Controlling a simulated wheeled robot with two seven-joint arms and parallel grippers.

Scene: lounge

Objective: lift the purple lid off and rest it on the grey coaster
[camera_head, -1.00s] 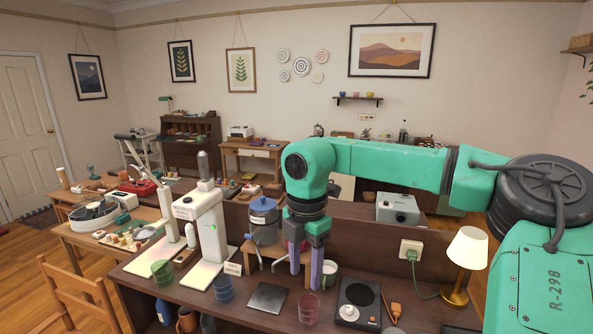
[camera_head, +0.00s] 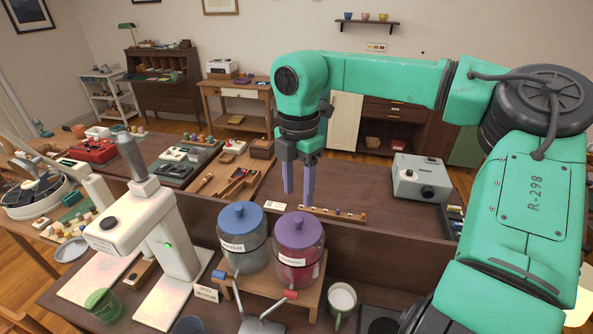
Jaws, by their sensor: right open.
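My left gripper is not in view.
A similar jar with a blue lid (camera_head: 240,218) stands close on the left. A white machine (camera_head: 150,225) and a green glass (camera_head: 103,304) are farther left. A grey projector-like box (camera_head: 421,178) stands behind.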

